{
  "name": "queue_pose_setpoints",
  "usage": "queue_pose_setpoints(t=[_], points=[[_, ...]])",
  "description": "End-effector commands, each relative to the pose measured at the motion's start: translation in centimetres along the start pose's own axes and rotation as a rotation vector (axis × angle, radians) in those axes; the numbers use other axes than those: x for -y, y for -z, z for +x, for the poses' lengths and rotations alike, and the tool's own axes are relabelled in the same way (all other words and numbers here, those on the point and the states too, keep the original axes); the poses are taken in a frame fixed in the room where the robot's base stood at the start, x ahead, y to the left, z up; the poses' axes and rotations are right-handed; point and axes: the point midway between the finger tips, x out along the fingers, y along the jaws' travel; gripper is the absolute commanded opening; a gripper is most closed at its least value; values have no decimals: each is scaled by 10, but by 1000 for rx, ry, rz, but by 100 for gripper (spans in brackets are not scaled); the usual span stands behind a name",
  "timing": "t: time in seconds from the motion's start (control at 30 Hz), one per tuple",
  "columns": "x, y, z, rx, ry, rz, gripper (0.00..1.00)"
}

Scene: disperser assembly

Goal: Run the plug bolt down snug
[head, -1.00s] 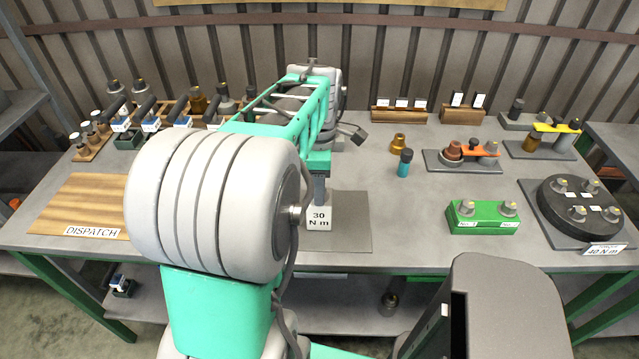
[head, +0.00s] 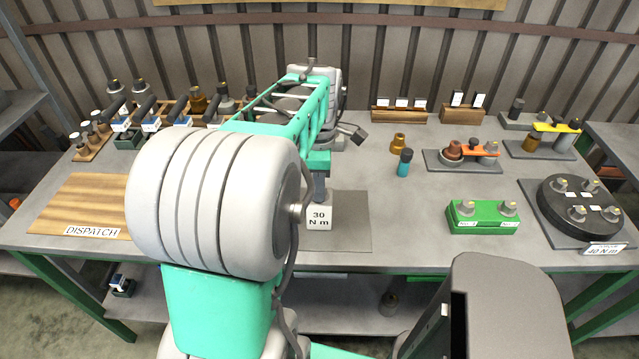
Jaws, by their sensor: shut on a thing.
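My green and grey arm reaches over the middle of the bench and hides much of the work spot. Its end points down, and a grey part of my gripper (head: 319,186) shows just above a pale block (head: 319,218) marked "30 N m". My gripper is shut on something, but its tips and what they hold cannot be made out. The block stands on a grey mat (head: 350,225). I cannot make out the plug bolt; it may be hidden at the gripper's end. Whether gripper and block touch is unclear.
Right of the mat stand a teal-and-black cylinder (head: 404,162), a brass part (head: 397,143), a green block (head: 483,222) with two bolts and a round black fixture (head: 585,211). A wooden board (head: 84,197) marked "DISPATCH" lies left. Bench between mat and green block is clear.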

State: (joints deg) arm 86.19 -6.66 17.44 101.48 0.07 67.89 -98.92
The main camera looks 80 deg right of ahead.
Motion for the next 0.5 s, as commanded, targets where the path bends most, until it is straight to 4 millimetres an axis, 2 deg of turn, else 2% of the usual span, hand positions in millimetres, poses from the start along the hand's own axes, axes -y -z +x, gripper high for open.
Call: queue_pose_setpoints(t=[0.5], points=[[1,0,0,0,-2,54,0]])
